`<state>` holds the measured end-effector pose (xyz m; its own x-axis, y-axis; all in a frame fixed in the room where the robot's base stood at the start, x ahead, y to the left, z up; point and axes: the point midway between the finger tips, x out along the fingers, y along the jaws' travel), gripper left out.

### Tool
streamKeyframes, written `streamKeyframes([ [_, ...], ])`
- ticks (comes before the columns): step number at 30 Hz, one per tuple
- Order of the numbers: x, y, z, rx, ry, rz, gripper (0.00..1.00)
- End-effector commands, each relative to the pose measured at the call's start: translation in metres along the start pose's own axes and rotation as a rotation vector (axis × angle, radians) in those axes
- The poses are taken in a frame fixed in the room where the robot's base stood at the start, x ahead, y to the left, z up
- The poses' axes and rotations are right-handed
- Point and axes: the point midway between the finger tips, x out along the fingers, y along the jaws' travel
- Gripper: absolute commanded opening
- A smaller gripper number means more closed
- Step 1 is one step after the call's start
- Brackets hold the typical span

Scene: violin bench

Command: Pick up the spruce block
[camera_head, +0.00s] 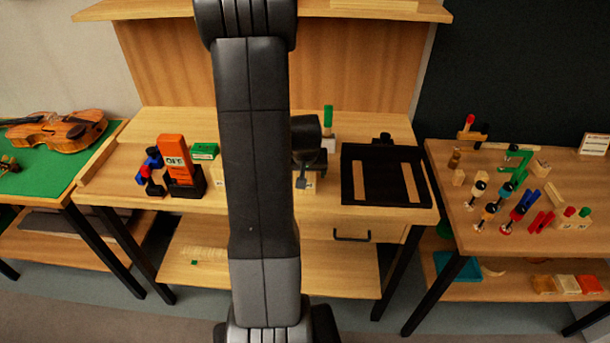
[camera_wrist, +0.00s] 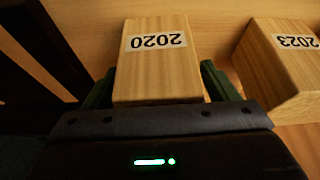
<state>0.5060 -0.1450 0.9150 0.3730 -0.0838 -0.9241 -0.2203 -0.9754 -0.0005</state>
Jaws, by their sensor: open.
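A pale wooden block labelled 2020 (camera_wrist: 155,78) lies between the two green fingers of my gripper (camera_wrist: 157,70) in the wrist view. The fingers stand apart, one on each side of it; I cannot tell whether either touches it. A similar block labelled 2023 (camera_wrist: 277,68) is to the right, outside the fingers. The labels do not say which is spruce. In the head view my gripper (camera_head: 308,163) is low over the middle bench, partly hidden by my arm. A small pale labelled block (camera_head: 305,183) shows just below it.
A black tray (camera_head: 348,178) with wooden strips is to the right on the bench. An orange box (camera_head: 174,153) and a green-topped box (camera_head: 205,152) stand left. A green-topped upright item (camera_head: 328,120) stands behind. The right table (camera_head: 445,190) holds many small tools.

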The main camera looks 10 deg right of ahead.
Motion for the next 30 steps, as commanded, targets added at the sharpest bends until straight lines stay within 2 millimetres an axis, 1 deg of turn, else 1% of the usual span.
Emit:
streamKeyframes([
  [5, 0.000, 0.000, 0.000, 0.000, 0.000, 0.000, 0.80],
  [8, 0.000, 0.000, 0.000, 0.000, 0.000, 0.000, 0.62],
  [9, 0.000, 0.000, 0.000, 0.000, 0.000, 0.000, 0.54],
  [11, 0.000, 0.000, 0.000, 0.000, 0.000, 0.000, 0.43],
  [13, 0.000, 0.000, 0.000, 0.000, 0.000, 0.000, 0.29],
  [20, -0.001, 0.000, -0.001, -0.001, 0.001, 0.000, 0.28],
  [23, -0.005, 0.000, -0.003, -0.001, 0.003, 0.000, 0.28],
  [26, -0.015, 0.000, -0.008, -0.001, 0.005, 0.000, 0.28],
  [30, -0.038, 0.000, -0.017, 0.000, 0.008, 0.000, 0.28],
])
